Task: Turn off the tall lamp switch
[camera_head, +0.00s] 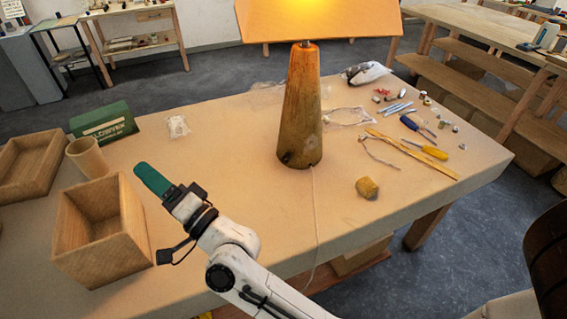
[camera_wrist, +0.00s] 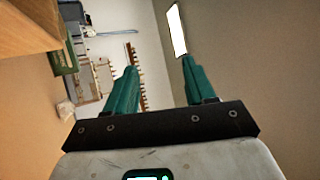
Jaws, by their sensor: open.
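The tall lamp (camera_head: 303,110) stands upright on the workbench, with a conical wooden base and a lit orange shade (camera_head: 320,20), cut off by the top of the head view. A small dark spot (camera_head: 286,157) shows low on the base; I cannot tell whether it is the switch. A thin pale cord (camera_head: 316,205) runs from the base over the front edge. My gripper (camera_head: 153,180) is left of the lamp, apart from it, above the table near the wooden box. In the wrist view its two green fingers (camera_wrist: 158,85) are spread with nothing between them.
An open wooden box (camera_head: 100,230), a cup (camera_head: 87,157), a tray (camera_head: 30,165) and a green box (camera_head: 103,123) are on the left. Bare tabletop (camera_head: 225,150) separates gripper and lamp.

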